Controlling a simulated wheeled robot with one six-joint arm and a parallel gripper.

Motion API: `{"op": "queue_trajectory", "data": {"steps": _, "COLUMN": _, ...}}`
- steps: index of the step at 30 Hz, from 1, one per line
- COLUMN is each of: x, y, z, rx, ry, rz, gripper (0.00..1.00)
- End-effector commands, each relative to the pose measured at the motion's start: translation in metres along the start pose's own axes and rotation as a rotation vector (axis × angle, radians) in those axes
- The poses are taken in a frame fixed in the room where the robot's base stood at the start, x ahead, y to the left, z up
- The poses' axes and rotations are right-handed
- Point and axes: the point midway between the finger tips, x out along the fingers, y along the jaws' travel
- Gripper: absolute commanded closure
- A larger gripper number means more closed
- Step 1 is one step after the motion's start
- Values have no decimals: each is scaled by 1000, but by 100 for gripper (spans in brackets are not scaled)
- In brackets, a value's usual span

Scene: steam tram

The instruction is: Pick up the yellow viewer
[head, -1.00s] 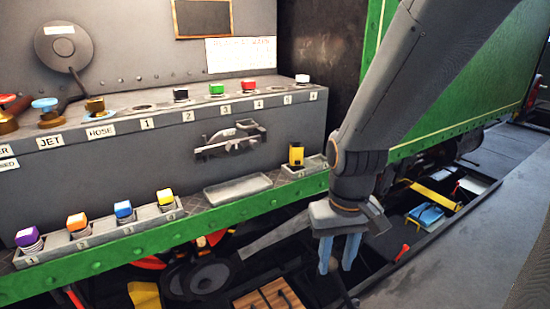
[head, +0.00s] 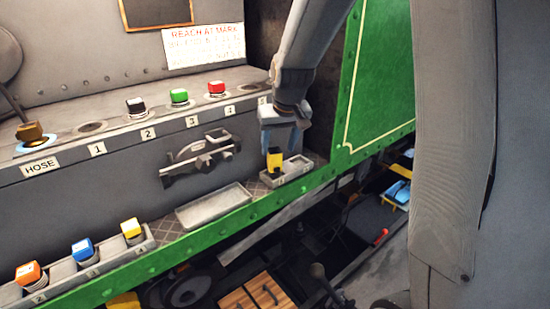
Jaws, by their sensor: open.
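The yellow viewer (head: 275,161), a small upright yellow and black piece, stands at the left end of a small grey tray (head: 297,172) on the green-edged ledge. My gripper (head: 281,145) is open and points down just above the viewer. Its light blue fingers hang close to the viewer's top, and one overlaps it in the picture. I cannot tell whether they touch it or how far they reach around it.
An empty grey tray (head: 213,207) lies left of the viewer. Coloured capped pieces, including a yellow one (head: 131,228), stand in a rack at lower left. The grey console (head: 100,185) rises behind the ledge. A wooden crate (head: 257,297) lies below.

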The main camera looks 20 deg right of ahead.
Motion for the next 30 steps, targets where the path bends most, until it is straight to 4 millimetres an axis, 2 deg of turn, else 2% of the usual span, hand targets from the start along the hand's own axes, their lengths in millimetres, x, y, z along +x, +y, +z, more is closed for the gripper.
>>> {"op": "queue_trajectory", "data": {"steps": 3, "x": 7, "y": 1, "z": -6, "rx": 1, "ry": 7, "rz": 1, "gripper": 47}}
{"op": "queue_trajectory", "data": {"steps": 13, "x": 33, "y": -1, "z": -5, "rx": 1, "ry": 5, "rz": 1, "gripper": 47}}
{"op": "queue_trajectory", "data": {"steps": 22, "x": 68, "y": -6, "z": -6, "rx": 1, "ry": 5, "rz": 1, "gripper": 47}}
{"op": "queue_trajectory", "data": {"steps": 30, "x": 78, "y": -6, "z": -6, "rx": 1, "ry": 7, "rz": 1, "gripper": 47}}
